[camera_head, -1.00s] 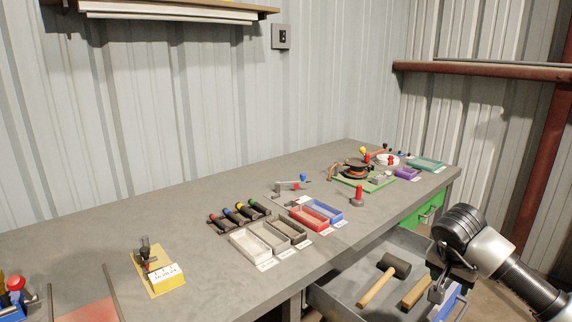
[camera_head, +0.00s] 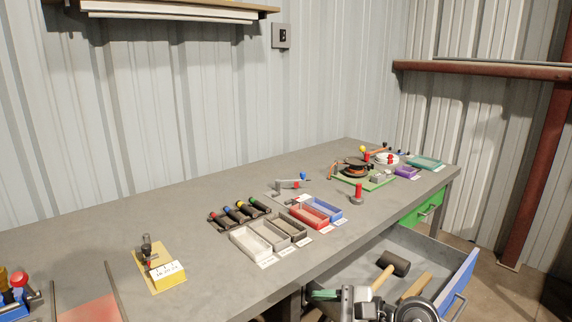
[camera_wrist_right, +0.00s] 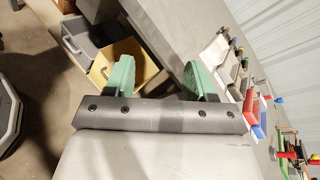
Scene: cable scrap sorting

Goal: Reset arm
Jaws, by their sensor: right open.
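My right gripper (camera_head: 325,295) shows at the bottom edge of the head view, low in front of the bench and near the open drawer (camera_head: 440,247). It also shows in the right wrist view (camera_wrist_right: 158,70), where its two green fingers stand apart with nothing between them. The gripper is open and empty. Part of my right arm is cut off by the bottom edge of the head view. My left gripper is not in view.
The grey bench (camera_head: 215,190) holds small trays, including a red tray (camera_head: 310,214), and a yellow block fixture (camera_head: 165,273). The drawer holds a mallet (camera_head: 393,263). A yellow bin (camera_wrist_right: 101,72) stands below in the wrist view. The bench's left middle is clear.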

